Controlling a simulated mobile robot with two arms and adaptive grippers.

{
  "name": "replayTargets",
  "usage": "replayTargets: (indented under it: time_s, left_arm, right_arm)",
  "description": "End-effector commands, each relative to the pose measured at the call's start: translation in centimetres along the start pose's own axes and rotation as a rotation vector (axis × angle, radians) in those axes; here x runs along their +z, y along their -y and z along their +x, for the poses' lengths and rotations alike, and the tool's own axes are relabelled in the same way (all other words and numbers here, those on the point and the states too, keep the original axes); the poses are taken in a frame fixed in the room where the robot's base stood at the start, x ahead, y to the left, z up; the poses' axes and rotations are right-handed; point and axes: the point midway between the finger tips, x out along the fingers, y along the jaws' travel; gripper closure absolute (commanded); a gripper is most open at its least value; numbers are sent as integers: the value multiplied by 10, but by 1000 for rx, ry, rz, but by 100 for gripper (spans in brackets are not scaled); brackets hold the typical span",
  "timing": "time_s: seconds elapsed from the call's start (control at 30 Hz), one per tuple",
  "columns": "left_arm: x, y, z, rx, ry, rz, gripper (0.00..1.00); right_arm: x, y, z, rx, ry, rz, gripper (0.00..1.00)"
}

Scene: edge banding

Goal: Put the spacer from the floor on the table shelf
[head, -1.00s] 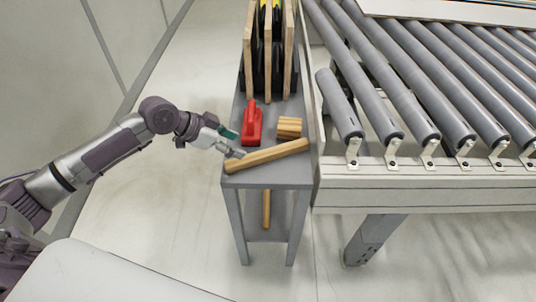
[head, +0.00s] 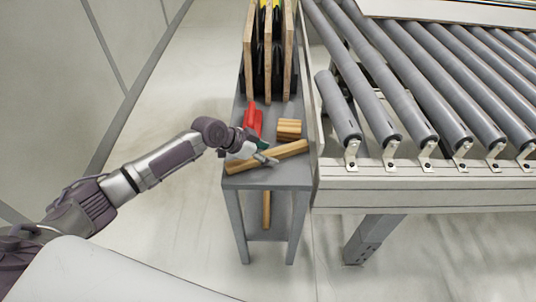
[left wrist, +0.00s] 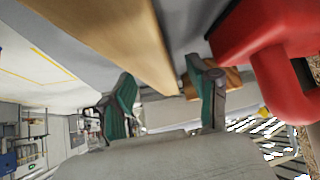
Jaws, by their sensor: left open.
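A long wooden spacer bar (head: 240,165) lies slanted across the near end of the grey table's top (head: 270,178). A second wooden bar (head: 266,210) shows lower down, at the table's lower shelf (head: 268,234). My left gripper (head: 264,155) is open at the middle of the upper bar. In the left wrist view the bar (left wrist: 115,35) runs in from the top, its visible end between the green-padded fingers (left wrist: 165,100); I cannot tell whether they touch it. My right gripper is not in view.
A red tool (head: 253,118) and small stacked wooden blocks (head: 289,128) sit just behind the bar. Upright boards in a dark rack (head: 268,60) fill the table's far end. A roller conveyor (head: 420,100) stands close on the right. Floor left of the table is clear.

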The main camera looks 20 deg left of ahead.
Motion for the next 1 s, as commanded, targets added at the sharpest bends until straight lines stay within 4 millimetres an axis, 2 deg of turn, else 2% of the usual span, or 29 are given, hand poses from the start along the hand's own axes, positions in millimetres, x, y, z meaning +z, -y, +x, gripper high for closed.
replayTargets:
  time_s: [0.1, 0.33, 0.6, 0.7, 1.0]
  left_arm:
    - [0, 0, 8, 1, 1, 1, 40]
    - [1, 0, 9, 0, 2, 1, 41]
    - [1, 0, 8, 0, 1, 0, 86]
    - [1, 0, 8, 0, 1, 0, 100]
    - [-2, 0, 6, 0, -1, 1, 100]
  right_arm:
    - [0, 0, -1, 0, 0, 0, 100]
    - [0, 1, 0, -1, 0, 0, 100]
    - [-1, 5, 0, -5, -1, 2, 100]
    - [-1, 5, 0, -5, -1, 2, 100]
    - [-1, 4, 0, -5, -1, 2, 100]
